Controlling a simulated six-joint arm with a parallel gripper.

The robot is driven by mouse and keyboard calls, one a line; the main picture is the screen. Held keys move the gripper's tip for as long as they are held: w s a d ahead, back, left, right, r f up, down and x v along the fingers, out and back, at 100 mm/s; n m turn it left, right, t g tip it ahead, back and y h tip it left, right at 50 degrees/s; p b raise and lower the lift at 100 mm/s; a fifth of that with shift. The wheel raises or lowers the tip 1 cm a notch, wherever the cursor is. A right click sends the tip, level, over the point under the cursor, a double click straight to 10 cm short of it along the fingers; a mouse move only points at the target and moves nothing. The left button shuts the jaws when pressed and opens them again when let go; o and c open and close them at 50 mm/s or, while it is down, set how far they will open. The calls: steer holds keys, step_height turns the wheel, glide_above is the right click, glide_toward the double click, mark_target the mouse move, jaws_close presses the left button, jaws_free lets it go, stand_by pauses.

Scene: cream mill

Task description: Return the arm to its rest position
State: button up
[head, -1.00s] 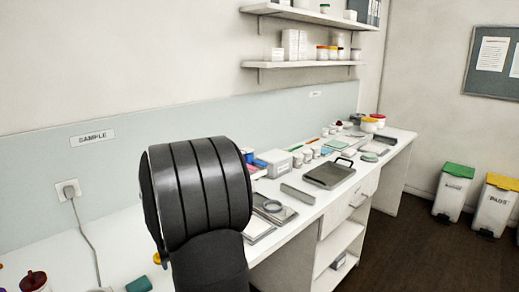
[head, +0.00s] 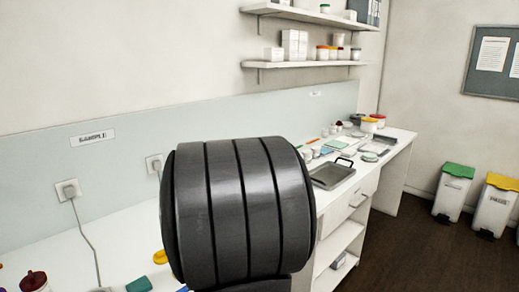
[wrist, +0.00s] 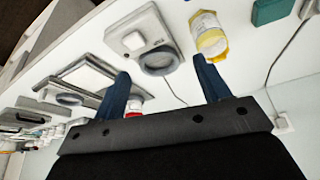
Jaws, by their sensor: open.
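My gripper (wrist: 162,88) shows in the wrist view with its two blue fingers spread apart and nothing between them. It is above the white bench (wrist: 185,75), near a yellow-banded jar (wrist: 208,35) and a grey device with a round ring (wrist: 140,40). A red-capped item shows partly behind the left finger. In the head view my dark arm link fills the middle foreground and hides the gripper and part of the bench.
The bench (head: 110,235) runs along the wall, with a lidded grey tray (head: 333,174) and several small jars farther back. A dark red jar (head: 35,281) stands at the front left. Wall shelves (head: 305,64) hang above. Green-lidded (head: 453,192) and yellow-lidded (head: 497,203) bins stand at right.

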steer(key=w+d+r+m+h, duration=0.2)
steer(key=w+d+m, duration=0.3)
steer(key=w, duration=0.4)
steer(key=shift+n, duration=0.3)
steer(key=a+f, duration=0.2)
steer(key=a, duration=0.1)
steer(key=w+a+f, duration=0.1)
steer(key=a+f, duration=0.1)
steer(key=a, duration=0.1)
steer(key=w+a+f, duration=0.1)
steer(key=a+f, duration=0.1)
steer(key=a, duration=0.1)
steer(key=shift+w+a+f, duration=0.1)
steer(key=shift+a+f, duration=0.2)
steer(key=shift+a, duration=0.05)
steer(key=shift+a+f, duration=0.15)
steer(key=shift+f, duration=0.2)
steer(key=shift+f+t, duration=0.3)
steer(key=shift+f, duration=0.25)
